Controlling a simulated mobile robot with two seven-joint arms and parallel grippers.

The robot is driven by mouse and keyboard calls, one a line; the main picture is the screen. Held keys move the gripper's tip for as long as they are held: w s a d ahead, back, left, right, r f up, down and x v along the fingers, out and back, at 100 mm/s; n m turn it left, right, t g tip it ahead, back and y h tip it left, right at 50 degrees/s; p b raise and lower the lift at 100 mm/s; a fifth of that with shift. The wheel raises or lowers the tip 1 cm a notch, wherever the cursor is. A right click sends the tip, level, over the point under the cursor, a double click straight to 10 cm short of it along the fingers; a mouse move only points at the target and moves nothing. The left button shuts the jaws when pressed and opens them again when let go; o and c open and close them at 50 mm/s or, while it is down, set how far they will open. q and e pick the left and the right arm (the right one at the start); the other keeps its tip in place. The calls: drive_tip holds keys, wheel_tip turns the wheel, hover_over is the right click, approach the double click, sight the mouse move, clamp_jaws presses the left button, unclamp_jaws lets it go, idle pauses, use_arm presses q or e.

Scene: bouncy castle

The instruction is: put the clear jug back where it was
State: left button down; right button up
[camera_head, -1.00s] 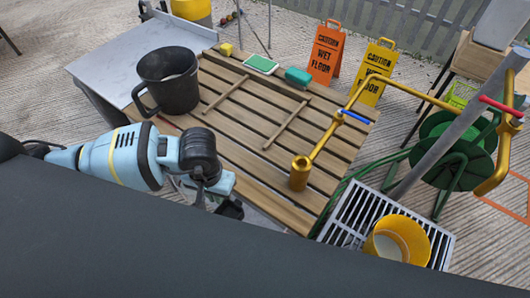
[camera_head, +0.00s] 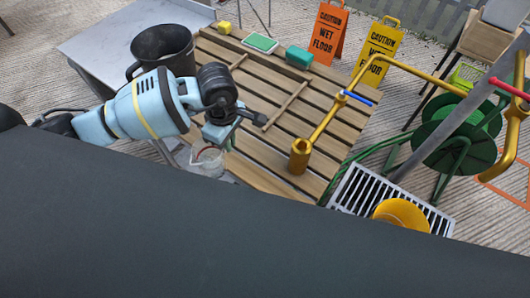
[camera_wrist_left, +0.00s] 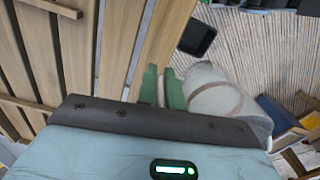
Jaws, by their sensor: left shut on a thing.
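The clear jug (camera_head: 208,161) shows below my left gripper (camera_head: 217,142) in the head view, partly hidden behind my dark body edge. In the left wrist view my green fingers (camera_wrist_left: 163,88) are shut on the jug (camera_wrist_left: 215,98), at its near side. The jug is see-through, with a faint reddish band around it. It is held off the near left edge of the slatted wooden table (camera_head: 262,178). My right gripper is not in view.
A black mug-shaped bucket (camera_head: 162,46) stands at the table's far left, by a grey metal top (camera_head: 105,38). A brass pipe (camera_head: 300,155) stands on the slats. A sponge (camera_head: 224,27), green-and-white pad (camera_head: 260,43) and teal block (camera_head: 299,57) lie at the back. The middle slats are mostly clear.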

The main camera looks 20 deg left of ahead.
use_arm(q)
drive_tip(key=w+d+r+n, duration=0.15)
drive_tip(key=w+n, duration=0.25)
drive_tip(key=n, duration=0.5)
drive_tip(key=w+r+n, duration=0.2)
drive_tip(key=w+n, duration=0.1)
drive_tip(key=n, duration=0.6)
drive_tip(key=shift+d+f+b, duration=0.15)
drive_tip(key=shift+f+b, duration=0.4)
drive_tip(key=shift+f, duration=4.3)
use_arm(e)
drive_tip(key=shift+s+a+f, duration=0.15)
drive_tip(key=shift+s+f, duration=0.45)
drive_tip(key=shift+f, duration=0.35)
use_arm(q)
drive_tip(key=shift+f, duration=0.15)
drive_tip(key=c, duration=1.5)
unclamp_jaws()
drive_tip(key=shift+c, duration=0.2)
